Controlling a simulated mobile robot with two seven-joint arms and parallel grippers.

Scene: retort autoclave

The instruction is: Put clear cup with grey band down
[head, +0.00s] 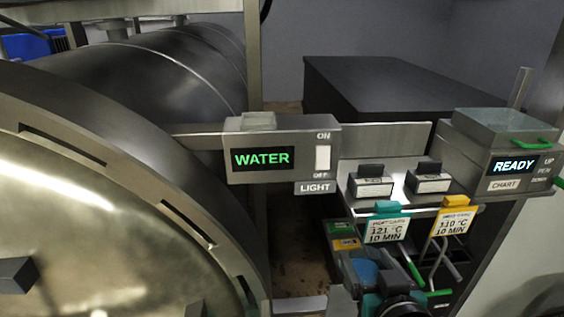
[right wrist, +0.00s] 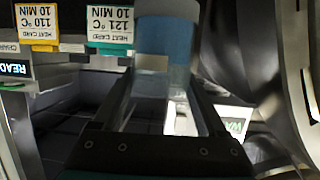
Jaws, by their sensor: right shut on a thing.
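The clear cup with grey band (right wrist: 166,50) shows in the right wrist view as a bluish see-through cylinder with a pale grey band at the picture's top. My right gripper (right wrist: 165,85) is shut on it, one finger on each side. In the head view my right gripper (head: 372,280) is low, right of centre, below the hanging heat cards. The cup cannot be made out clearly there. My left gripper is not in view.
A control box reading WATER (head: 275,155) juts out beside the big round vessel door (head: 90,220). A READY box (head: 500,150) with an open-topped tray stands at right. Teal (head: 387,222) and yellow (head: 455,217) heat cards hang below a ledge. A dark cabinet (head: 385,85) stands behind.

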